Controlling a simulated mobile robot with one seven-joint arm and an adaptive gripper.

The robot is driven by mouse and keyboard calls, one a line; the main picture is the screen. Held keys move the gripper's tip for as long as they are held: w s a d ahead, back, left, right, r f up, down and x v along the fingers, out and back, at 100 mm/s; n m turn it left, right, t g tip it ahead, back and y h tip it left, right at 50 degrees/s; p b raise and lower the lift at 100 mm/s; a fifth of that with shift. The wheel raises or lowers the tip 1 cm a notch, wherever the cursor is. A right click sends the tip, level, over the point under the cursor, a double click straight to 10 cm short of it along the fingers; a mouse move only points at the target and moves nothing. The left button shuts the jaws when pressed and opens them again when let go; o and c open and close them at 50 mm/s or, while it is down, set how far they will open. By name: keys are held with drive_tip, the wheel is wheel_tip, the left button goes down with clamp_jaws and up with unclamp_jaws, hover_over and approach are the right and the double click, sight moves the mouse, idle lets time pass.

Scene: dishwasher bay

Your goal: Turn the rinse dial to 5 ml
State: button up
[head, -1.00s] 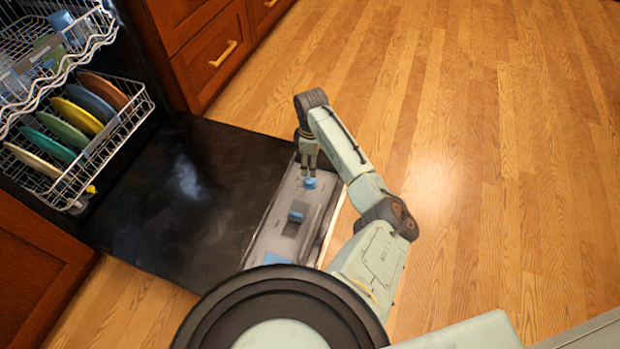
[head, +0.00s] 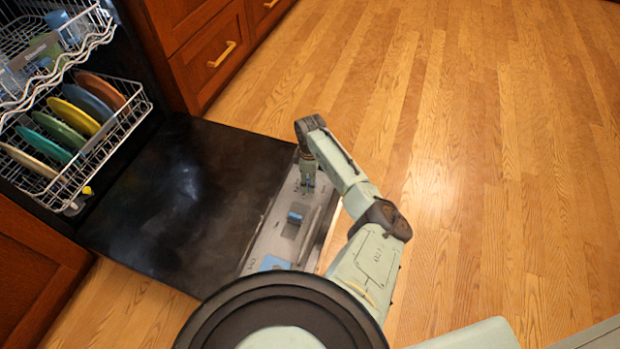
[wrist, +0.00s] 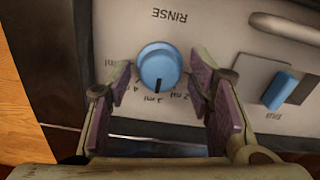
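The rinse dial (wrist: 158,67) is a round blue knob on the grey panel (wrist: 228,36) along the open dishwasher door's edge. "RINSE" is printed upside down beside it in the wrist view. Its black pointer aims at the mark that looks like 3 ml. A 2 ml mark lies to the right of it; the 4 ml and a partly hidden mark lie to the left. My gripper (wrist: 160,80) is open, with one finger on each side of the dial and gaps visible between. In the head view my gripper (head: 308,184) is down at the panel and mostly hides the dial.
A blue tab (wrist: 280,90) sits in a dark recess beside the dial, near the right finger; a raised grey handle-like part (wrist: 285,28) is above it. Another blue part (head: 274,263) is at the panel's near end. The racks with plates (head: 75,117) stand far left.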

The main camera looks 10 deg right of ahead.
drive_tip(key=c, duration=1)
drive_tip(key=shift+r+p, duration=0.1)
drive_tip(key=shift+p, duration=0.4)
drive_tip(key=m+p, duration=0.2)
drive_tip(key=shift+s+a+r+p, duration=0.1)
drive_tip(key=shift+a+p, duration=0.05)
drive_tip(key=shift+p, duration=0.15)
drive_tip(key=m+p, duration=0.3)
drive_tip(key=m, duration=0.1)
drive_tip(key=m+p, duration=0.1)
drive_tip(key=m, duration=0.4)
drive_tip(key=shift+f+p, duration=0.2)
drive_tip(key=shift+p, duration=0.2)
drive_tip(key=m+p, duration=0.1)
drive_tip(key=m, duration=0.3)
drive_tip(key=shift+m, duration=0.4)
